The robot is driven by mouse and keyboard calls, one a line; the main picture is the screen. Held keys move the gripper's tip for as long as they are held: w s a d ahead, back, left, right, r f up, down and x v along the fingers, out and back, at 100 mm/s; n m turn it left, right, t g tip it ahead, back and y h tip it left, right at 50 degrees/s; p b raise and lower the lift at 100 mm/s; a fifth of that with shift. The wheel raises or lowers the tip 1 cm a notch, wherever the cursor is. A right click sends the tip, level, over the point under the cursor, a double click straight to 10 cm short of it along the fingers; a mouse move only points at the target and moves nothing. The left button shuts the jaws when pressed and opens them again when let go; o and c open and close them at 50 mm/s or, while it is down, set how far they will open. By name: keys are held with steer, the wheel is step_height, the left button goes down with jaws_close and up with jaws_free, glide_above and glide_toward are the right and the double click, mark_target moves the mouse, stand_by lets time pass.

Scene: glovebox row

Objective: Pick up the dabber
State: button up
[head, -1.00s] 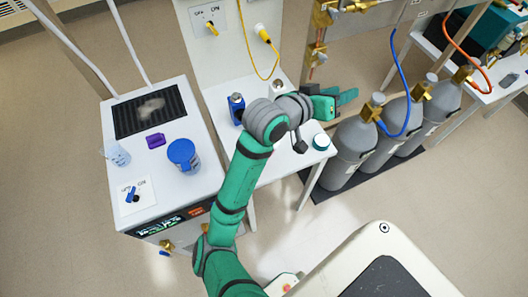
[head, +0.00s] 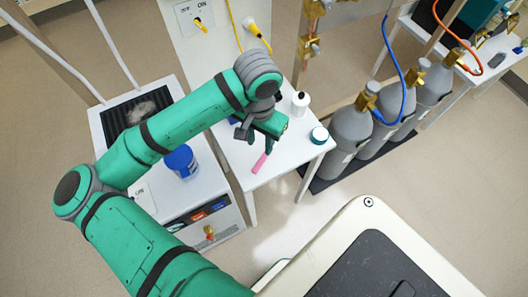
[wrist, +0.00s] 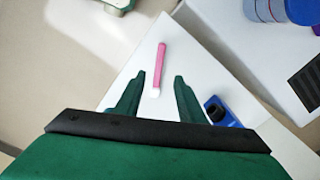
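The dabber appears to be the pink stick (head: 259,162) with a white tip, lying on the small white table near its front edge. It also shows in the wrist view (wrist: 161,65), its white tip towards my gripper. My gripper (wrist: 160,77) is open and empty, its two green fingers apart. In the wrist view the dabber shows between the fingers but looks farther away, on the table. In the head view my gripper (head: 258,132) hangs just behind the dabber, and the fingertips are partly hidden.
A blue-lidded container (head: 181,162) is on the left bench. Grey cylinders (head: 350,133) stand right.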

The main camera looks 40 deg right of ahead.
mark_target(261, 161)
step_height(261, 161, down, 10)
steer(key=shift+r, duration=0.15)
steer(key=shift+s+f, duration=0.1)
steer(key=shift+f, duration=0.25)
jaws_close()
